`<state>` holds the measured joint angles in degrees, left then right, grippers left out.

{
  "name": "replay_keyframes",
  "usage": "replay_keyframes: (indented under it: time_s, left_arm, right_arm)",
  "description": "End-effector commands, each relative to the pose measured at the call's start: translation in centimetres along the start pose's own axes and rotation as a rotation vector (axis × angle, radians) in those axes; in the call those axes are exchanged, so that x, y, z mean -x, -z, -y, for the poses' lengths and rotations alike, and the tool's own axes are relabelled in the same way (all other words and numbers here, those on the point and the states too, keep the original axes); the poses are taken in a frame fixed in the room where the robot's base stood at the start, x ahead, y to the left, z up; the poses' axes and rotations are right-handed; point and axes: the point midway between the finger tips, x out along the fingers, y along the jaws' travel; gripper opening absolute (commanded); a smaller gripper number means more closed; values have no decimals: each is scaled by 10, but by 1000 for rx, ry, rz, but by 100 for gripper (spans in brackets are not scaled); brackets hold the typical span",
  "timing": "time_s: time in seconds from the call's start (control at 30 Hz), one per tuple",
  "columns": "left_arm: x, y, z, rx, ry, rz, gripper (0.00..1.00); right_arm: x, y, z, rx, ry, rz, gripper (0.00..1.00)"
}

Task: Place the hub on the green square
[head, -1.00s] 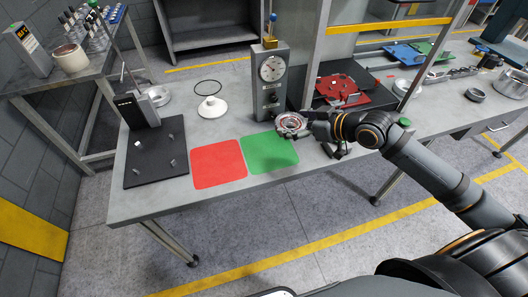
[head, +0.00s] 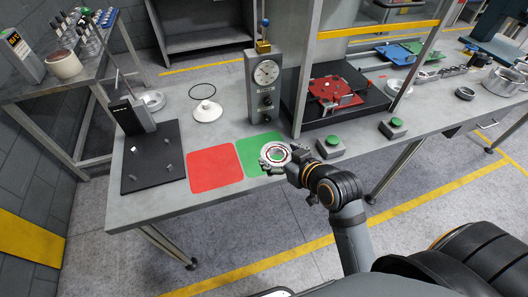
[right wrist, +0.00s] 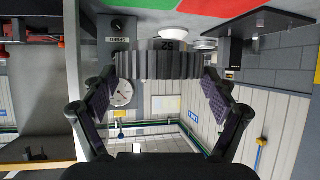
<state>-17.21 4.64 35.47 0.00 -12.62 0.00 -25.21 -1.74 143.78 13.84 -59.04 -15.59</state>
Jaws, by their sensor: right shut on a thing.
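My right gripper (head: 292,166) comes in from the right and is shut on the hub. In the right wrist view the hub (right wrist: 158,65) shows its toothed edge between the two fingers (right wrist: 160,85). My left gripper is not in view.
A red square (head: 214,168) lies left of the green one. A grey gauge stand (head: 264,100) stands behind it. A black board with pegs (head: 153,170) is at the left.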

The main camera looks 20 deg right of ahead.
Motion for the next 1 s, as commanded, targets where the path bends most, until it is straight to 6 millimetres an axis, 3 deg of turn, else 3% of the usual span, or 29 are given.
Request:
replay_keyframes:
  time_s: [0.17, 0.47, 0.7, 1.0]
  left_arm:
    - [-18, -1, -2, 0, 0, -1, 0]
    - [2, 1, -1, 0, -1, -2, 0]
    - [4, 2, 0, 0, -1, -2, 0]
    - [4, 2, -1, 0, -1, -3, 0]
  right_arm:
    - [-23, 0, -6, 3, 0, -12, 25]
    - [-92, 13, -25, 1, 1, -7, 25]
    - [-144, -11, -34, -1, 1, -5, 25]
    - [-160, -18, -38, 1, 1, -8, 25]
